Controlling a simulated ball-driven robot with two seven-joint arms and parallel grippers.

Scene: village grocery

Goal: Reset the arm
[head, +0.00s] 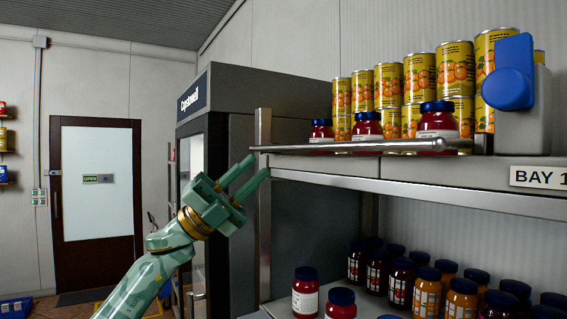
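My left arm comes in from the lower left, and its green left gripper (248,175) points up and to the right. Its two fingers are apart with nothing between them, so it is open and empty. The fingertips are near the left end of the upper shelf, by the metal rail and the upright post; I cannot tell whether they touch. My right gripper is not in view.
The upper shelf (420,171) holds yellow cans (420,76), red jars with blue lids (438,120) and a grey-and-blue dispenser (522,115) behind a rail (360,147). Several jars (305,292) stand below. A dark cabinet (245,110) and a door (97,200) are behind.

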